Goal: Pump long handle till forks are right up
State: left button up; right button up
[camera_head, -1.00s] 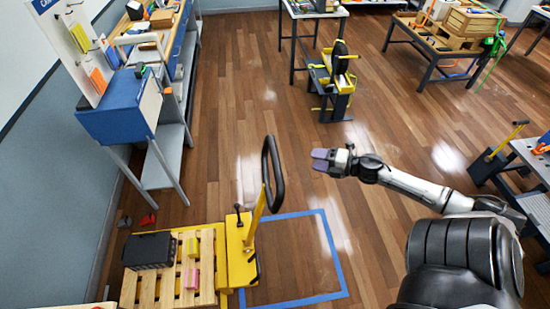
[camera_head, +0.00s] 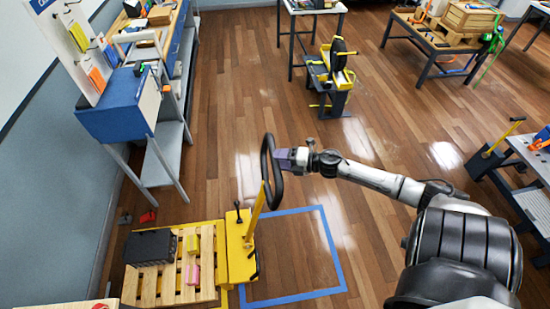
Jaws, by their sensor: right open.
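A yellow pallet jack (camera_head: 238,246) stands at the lower middle, next to a blue taped square on the floor. Its yellow handle shaft (camera_head: 256,212) rises to a black loop grip (camera_head: 267,165). A wooden pallet (camera_head: 205,268) sits at its left, over where the forks are; the forks themselves are mostly hidden. My right gripper (camera_head: 284,160) is open at the right side of the loop, with its fingertips at the loop's rim. I cannot tell whether they touch it. My left gripper is not in view.
A black box (camera_head: 150,248), yellow blocks and pink blocks (camera_head: 192,275) lie on the pallet. A blue-fronted workbench (camera_head: 120,115) stands along the left wall. The blue tape square (camera_head: 330,245) encloses clear floor, and open wooden floor lies beyond the jack.

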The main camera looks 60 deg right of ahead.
jog(key=shift+x, duration=1.15)
grip_shut()
